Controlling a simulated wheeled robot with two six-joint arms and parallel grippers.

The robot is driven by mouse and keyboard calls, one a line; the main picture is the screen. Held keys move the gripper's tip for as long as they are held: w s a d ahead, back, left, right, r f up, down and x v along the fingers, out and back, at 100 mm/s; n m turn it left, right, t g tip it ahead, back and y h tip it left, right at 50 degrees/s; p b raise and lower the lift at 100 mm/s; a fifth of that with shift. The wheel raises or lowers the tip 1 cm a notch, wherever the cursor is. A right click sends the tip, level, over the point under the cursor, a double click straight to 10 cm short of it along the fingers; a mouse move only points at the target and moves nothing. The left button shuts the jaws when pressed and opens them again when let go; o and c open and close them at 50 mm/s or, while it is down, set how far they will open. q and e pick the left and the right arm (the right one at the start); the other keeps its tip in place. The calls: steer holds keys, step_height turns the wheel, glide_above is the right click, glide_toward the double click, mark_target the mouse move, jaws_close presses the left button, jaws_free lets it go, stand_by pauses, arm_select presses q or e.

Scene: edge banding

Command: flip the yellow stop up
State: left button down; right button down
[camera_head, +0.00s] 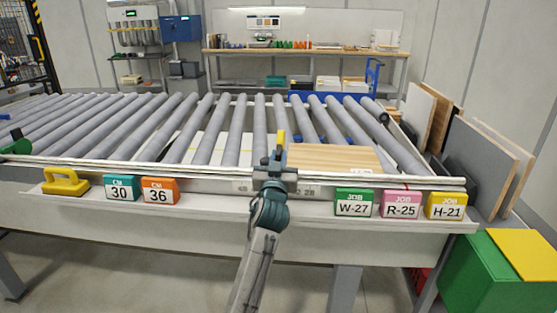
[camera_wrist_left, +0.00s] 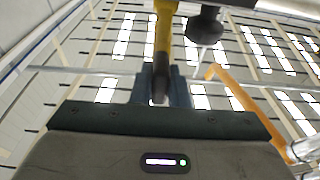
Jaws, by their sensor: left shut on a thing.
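The yellow stop (camera_head: 281,137) shows as a short upright piece above the front rail of the roller conveyor, just beyond my left gripper (camera_head: 274,160). In the left wrist view the yellow stop (camera_wrist_left: 164,35) runs down between the fingers of my left gripper (camera_wrist_left: 163,88), which is shut on it. The lower part of the stop is hidden by the gripper. My right gripper is in neither view.
A wooden board (camera_head: 335,158) lies on the rollers right of my left gripper. Job blocks (camera_head: 355,202), numbered blocks (camera_head: 160,190) and a yellow handled tool (camera_head: 66,182) sit on the front ledge. Panels (camera_head: 480,160) lean at the right.

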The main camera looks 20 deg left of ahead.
arm_select(q)
steer(key=shift+f, duration=0.25)
steer(key=c, duration=1.4)
jaws_free()
steer(key=shift+r, duration=0.1)
